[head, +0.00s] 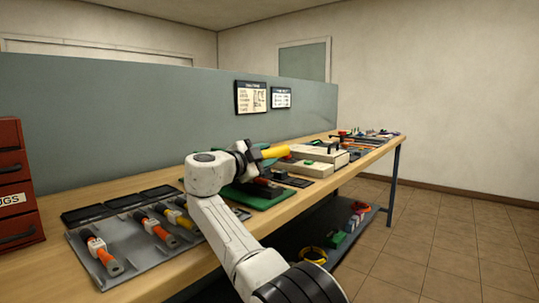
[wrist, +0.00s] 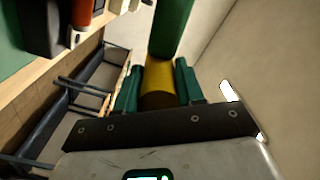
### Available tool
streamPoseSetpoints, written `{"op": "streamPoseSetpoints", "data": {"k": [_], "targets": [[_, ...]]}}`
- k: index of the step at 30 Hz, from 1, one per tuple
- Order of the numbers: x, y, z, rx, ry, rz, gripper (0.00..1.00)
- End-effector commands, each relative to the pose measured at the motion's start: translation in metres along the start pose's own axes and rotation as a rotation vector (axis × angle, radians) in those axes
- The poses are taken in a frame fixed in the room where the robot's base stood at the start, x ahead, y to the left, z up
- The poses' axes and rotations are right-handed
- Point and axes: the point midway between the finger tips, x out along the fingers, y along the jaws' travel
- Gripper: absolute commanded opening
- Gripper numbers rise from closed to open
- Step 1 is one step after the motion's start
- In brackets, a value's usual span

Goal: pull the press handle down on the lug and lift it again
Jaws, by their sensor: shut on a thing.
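The press handle has a yellow grip (head: 276,152) at the end of a green lever, and it sits raised above the bench in the head view. My gripper (head: 262,153) is shut on this grip. In the wrist view, the yellow grip (wrist: 157,84) lies between the two green finger pads of my gripper (wrist: 158,78), with the green lever (wrist: 171,28) running on past them. The press's lower part is largely hidden behind my arm in the head view. I cannot make out the lug.
A grey tray (head: 82,243) with orange-handled tools lies on the bench at the left, beside a red drawer cabinet (head: 14,185). Cream boxes (head: 318,153) stand further along the bench. A lower shelf (head: 352,238) holds coloured items. The tiled floor at the right is clear.

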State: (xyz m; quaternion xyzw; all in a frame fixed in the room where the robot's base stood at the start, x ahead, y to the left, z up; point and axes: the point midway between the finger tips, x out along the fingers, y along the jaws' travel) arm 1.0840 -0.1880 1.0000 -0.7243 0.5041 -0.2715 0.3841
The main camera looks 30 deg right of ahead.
Motion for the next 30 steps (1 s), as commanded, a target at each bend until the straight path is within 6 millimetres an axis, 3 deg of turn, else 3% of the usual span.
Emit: {"op": "streamPoseSetpoints", "data": {"k": [1, 3, 20, 21, 27, 30], "targets": [[-0.0005, 0.0083, 0.0106, -0.024, -0.011, 0.005, 0.00], [0.0007, 0.0095, 0.0127, -0.025, -0.010, 0.007, 0.00], [0.0033, 0.0123, 0.0148, -0.023, -0.006, 0.014, 0.00], [0.0033, 0.0123, 0.0147, -0.023, -0.005, 0.014, 0.41], [0.0036, 0.0099, 0.0129, -0.017, -0.004, 0.011, 0.60], [0.0037, 0.0093, 0.0124, -0.015, -0.004, 0.010, 0.61]]}}
